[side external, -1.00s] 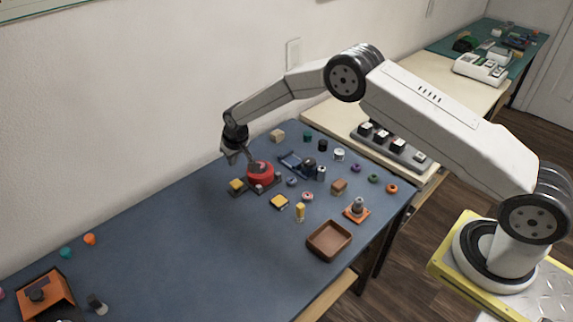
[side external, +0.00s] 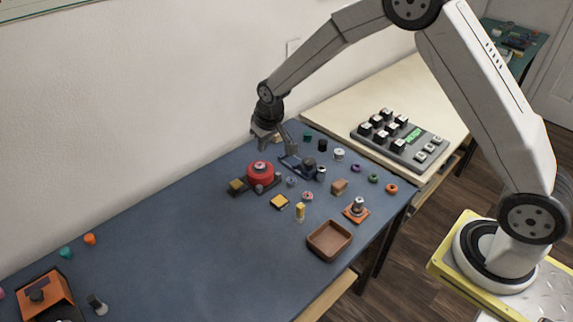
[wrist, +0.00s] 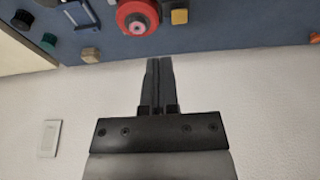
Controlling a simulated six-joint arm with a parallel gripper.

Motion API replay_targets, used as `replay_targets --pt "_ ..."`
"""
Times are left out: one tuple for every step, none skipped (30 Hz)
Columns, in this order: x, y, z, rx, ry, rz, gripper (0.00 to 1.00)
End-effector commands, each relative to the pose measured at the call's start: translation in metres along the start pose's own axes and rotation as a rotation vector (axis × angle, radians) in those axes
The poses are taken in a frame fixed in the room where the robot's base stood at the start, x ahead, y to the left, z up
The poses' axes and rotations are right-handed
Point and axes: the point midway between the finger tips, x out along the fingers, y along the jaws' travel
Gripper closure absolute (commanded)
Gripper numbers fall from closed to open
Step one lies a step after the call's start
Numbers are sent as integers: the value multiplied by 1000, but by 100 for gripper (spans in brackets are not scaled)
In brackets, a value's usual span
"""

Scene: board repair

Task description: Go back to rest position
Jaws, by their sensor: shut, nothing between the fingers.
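My gripper (side external: 278,147) is above the far part of the blue work table (side external: 170,225), near the wall. In the wrist view my gripper (wrist: 159,62) shows its two fingers together with nothing between them. A red round part (side external: 260,172) with a pinkish centre sits on a dark base on the table, below and left of my gripper. It also shows in the wrist view (wrist: 138,14), beyond the fingertips and apart from them.
Several small coloured parts lie around the red part. A brown tray (side external: 329,240) stands near the table's front edge. A grey keypad panel (side external: 401,139) is on the pale bench to the right. An orange box (side external: 45,296) is at lower left. The table's middle left is clear.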

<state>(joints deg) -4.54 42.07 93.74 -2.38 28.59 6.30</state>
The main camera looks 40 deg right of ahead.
Motion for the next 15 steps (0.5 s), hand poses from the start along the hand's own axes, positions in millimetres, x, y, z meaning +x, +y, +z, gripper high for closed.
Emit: replay_targets --pt "-11 3 9 1 0 0 100" --pt "-16 5 15 2 -2 0 100" --pt "-23 7 22 2 -4 0 100" --pt "-28 9 28 1 -5 0 100" --pt "-34 10 34 1 -6 0 100" --pt "-40 13 42 1 -7 0 100" --pt "-45 14 49 1 -8 0 100" --pt "-49 16 56 1 -10 0 100" --pt "-55 18 65 2 -13 0 100" --pt "-60 19 72 2 -14 0 100" --pt "-64 20 79 2 -14 0 100" --pt "-70 22 88 2 -16 0 100" --pt "-74 23 96 2 -17 0 100" --pt "-78 24 104 2 -19 0 100" --pt "-83 26 114 2 -22 0 100"
